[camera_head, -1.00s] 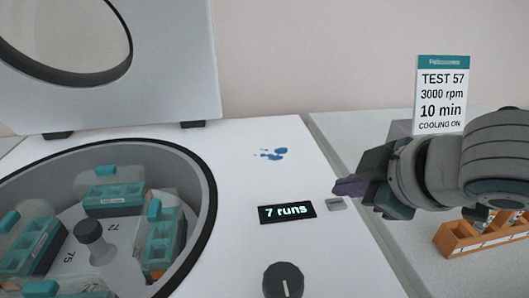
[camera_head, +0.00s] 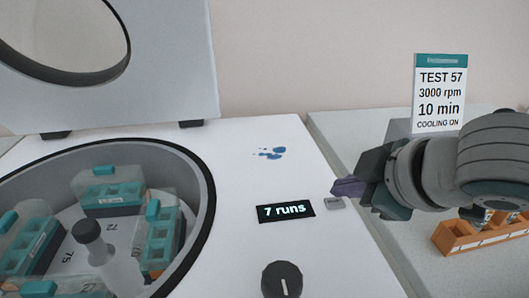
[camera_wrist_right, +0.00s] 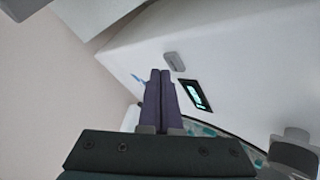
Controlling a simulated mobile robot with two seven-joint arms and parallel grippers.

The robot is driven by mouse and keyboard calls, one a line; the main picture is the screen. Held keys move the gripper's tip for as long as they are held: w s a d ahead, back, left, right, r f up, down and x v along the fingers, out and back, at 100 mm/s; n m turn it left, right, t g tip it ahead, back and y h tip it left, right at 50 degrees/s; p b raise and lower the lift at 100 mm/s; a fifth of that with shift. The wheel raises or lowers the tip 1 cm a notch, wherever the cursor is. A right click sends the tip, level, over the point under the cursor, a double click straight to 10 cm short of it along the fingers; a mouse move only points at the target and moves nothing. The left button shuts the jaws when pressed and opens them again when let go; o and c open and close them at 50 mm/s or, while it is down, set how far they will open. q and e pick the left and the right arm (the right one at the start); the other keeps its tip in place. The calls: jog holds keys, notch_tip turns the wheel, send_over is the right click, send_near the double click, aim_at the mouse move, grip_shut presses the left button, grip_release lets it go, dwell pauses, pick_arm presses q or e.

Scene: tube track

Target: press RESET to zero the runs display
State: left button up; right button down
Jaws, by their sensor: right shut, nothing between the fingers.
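The runs display (camera_head: 285,211) on the centrifuge's white top reads "7 runs"; it also shows in the right wrist view (camera_wrist_right: 195,95). A small grey button (camera_head: 335,203) sits just right of the display, its label too small to read. In the right wrist view the grey button (camera_wrist_right: 174,61) lies beyond the fingertips. My right gripper (camera_head: 338,188) is shut and empty, its purple fingertips close to the button in the head view. In the wrist view the fingers (camera_wrist_right: 160,75) are together and appear apart from the button. My left gripper is not in view.
A dark knob (camera_head: 282,280) stands below the display. The open rotor bowl (camera_head: 205,215) with teal tube carriers is at the left, under the raised lid (camera_head: 170,60). An orange rack (camera_head: 470,240) and a sign (camera_head: 440,95) stand at the right. Blue stains (camera_head: 271,153) mark the top.

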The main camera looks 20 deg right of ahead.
aim_at(340, 210)
jog(key=shift+f, duration=0.25)
jog(key=shift+f, duration=0.45)
dwell(0.6)
jog(key=shift+r, duration=0.1)
jog(key=shift+r+p, duration=0.75)
jog(key=shift+p, duration=0.2)
notch_tip(340, 210, up, 5)
jog(key=p, duration=0.5)
jog(key=shift+p, duration=0.35)
